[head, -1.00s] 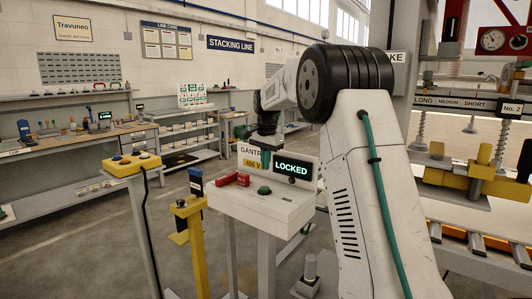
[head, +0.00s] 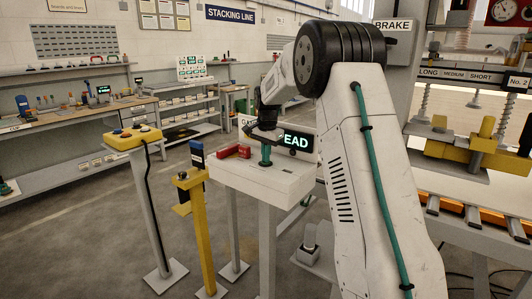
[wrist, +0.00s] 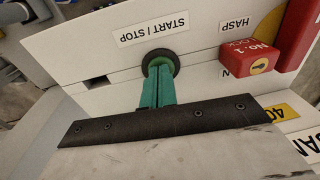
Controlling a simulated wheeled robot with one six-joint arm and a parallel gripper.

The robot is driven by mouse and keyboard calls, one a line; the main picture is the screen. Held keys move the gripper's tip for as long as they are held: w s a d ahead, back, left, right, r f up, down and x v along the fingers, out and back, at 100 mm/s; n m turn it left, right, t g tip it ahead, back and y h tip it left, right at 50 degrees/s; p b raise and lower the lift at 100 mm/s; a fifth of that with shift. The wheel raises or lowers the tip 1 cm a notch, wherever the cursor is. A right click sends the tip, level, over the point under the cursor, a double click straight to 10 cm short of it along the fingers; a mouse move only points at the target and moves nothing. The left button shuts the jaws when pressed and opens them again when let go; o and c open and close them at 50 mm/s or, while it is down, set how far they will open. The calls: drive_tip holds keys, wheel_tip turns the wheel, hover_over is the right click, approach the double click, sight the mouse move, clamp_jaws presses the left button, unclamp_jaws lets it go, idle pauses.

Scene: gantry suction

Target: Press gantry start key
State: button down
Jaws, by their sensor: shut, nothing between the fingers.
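The gantry control box (head: 240,177) is a white console on a post. In the wrist view, a round key with a black collar (wrist: 174,58) sits beside its "START / STOP" label (wrist: 152,28). My gripper (head: 266,161) is shut and empty. Its green fingers (wrist: 158,72) point at the key, and their tips lie over the middle of the collar, hiding the key's face. They look to be touching it; how far it is pressed cannot be seen. The console's display (head: 298,141) shows green letters "EAD", with the rest hidden behind my arm.
A red lock marked "No. 1" (wrist: 248,58) sits near the "HASP" label, to the right of my fingers. A yellow post (head: 196,230) and a yellow button box (head: 132,138) stand left of the console. The press with its roller conveyor is on the right.

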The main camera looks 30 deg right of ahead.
sight(267, 166)
drive_tip(key=shift+s+f, duration=0.1)
drive_tip(key=shift+f, duration=0.75)
wheel_tip(267, 166, up, 15)
drive_tip(key=s, duration=0.1)
drive_tip(key=shift+a, duration=0.15)
idle(1.1)
drive_tip(key=s+a+f+n, duration=0.2)
drive_tip(key=s+a+n, duration=0.2)
drive_tip(key=s, duration=1)
drive_tip(key=s+a+f+n, duration=0.3)
drive_tip(key=s+a+n, duration=0.2)
drive_tip(key=s+a, duration=0.5)
drive_tip(key=s+a+f+n, duration=0.2)
drive_tip(key=s+a+n, duration=0.3)
drive_tip(key=s, duration=1.5)
drive_tip(key=a, duration=0.3)
drive_tip(key=shift+f, duration=0.25)
